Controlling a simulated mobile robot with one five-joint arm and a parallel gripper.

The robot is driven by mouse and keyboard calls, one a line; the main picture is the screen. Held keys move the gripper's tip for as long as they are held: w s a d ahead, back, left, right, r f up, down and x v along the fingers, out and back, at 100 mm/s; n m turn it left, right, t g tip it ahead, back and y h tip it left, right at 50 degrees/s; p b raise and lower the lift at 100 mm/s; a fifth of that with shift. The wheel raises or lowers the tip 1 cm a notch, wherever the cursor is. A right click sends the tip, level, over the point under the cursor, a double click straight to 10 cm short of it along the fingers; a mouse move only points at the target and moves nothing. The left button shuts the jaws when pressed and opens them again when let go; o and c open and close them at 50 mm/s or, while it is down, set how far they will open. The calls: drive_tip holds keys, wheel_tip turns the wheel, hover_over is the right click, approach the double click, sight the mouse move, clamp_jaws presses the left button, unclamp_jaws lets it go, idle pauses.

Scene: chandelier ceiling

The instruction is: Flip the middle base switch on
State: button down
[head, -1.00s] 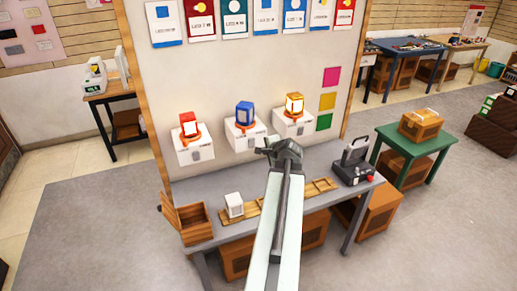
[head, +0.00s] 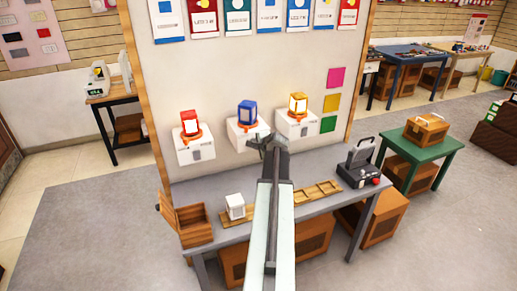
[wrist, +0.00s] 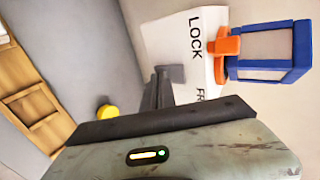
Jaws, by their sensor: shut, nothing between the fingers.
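Three white bases are mounted on the board above the grey table. The middle base (head: 243,131) carries a blue lantern (head: 247,111) on an orange mount. My gripper (head: 264,140) is shut and empty, and in the head view it overlaps the lower right of the middle base. In the wrist view the fingers (wrist: 165,88) lie against or just before the white base (wrist: 185,45), which bears the words LOCK and a partly hidden FR. The blue lantern (wrist: 268,52) is at the upper right there. The middle switch is hidden behind my gripper; contact cannot be told.
The left base (head: 195,151) has a red lantern, and the right base (head: 297,126) a lit yellow one. A white block (head: 235,206), an open wooden box (head: 187,222) and a black device (head: 358,168) stand on the table (head: 300,158). A yellow round thing (wrist: 107,111) shows in the wrist view.

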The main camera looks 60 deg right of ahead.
drive_tip(key=shift+w+d+f+b, duration=0.1)
drive_tip(key=shift+w+f+b, duration=0.1)
drive_tip(key=shift+f+b, duration=0.25)
drive_tip(key=shift+r, duration=0.25)
